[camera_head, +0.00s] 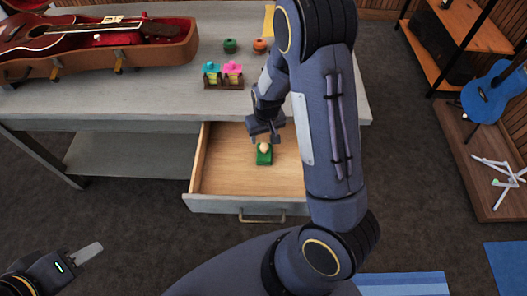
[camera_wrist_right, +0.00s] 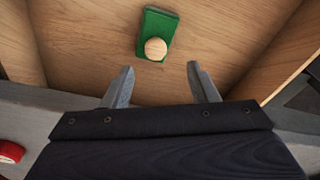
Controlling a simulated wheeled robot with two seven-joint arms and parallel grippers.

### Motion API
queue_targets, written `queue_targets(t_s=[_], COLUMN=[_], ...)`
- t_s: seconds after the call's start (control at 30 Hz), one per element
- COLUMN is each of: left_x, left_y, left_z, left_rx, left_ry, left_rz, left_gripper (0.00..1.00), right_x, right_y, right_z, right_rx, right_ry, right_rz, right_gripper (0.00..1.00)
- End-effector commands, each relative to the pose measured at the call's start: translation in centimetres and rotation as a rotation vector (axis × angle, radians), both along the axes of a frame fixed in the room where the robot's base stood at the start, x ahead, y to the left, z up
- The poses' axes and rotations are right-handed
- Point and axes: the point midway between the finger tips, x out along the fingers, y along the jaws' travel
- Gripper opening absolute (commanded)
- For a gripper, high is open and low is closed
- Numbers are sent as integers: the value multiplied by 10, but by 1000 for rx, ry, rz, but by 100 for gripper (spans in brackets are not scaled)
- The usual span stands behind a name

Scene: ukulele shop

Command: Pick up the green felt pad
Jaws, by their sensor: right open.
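The green felt pad (camera_head: 264,158) lies in the open wooden drawer, with a small round pale wooden knob or ball (camera_head: 264,147) on it. In the right wrist view the green pad (camera_wrist_right: 156,22) lies ahead of the fingertips, with the round wooden piece (camera_wrist_right: 155,49) at its near end. My right gripper (camera_head: 267,137) is over the drawer, open and empty; in its wrist view the two fingers (camera_wrist_right: 160,80) are apart, with the pad beyond them and not between them. My left gripper (camera_head: 88,253) is at the lower left, away from the drawer; its jaw state is unclear.
The drawer (camera_head: 225,180) has walls around the pad and a front handle. On the grey table (camera_head: 180,85) are a ukulele in its case (camera_head: 80,40), a rack with cyan and pink pieces (camera_head: 223,78), and green and orange round items. A blue ukulele (camera_head: 490,90) stands at right.

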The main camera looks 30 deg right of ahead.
Motion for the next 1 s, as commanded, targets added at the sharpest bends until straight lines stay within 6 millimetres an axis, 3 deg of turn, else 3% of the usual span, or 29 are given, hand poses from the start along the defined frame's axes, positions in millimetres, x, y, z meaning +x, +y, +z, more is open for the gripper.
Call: queue_targets(t_s=[0.6, 0.9, 1.0], left_x=[0, 0, 0], left_y=[0, 0, 0], left_z=[7, 7, 7], left_rx=[0, 0, 0], left_ry=[0, 0, 0], left_rz=[0, 0, 0], left_gripper=[36, 36, 36], right_x=[8, 9, 9], right_y=[-5, -5, -5], right_z=[-77, -82, -82], right_rx=[-11, -10, -10], right_ry=[7, 4, 4], right_rz=[7, 6, 6], right_gripper=[53, 53, 40])
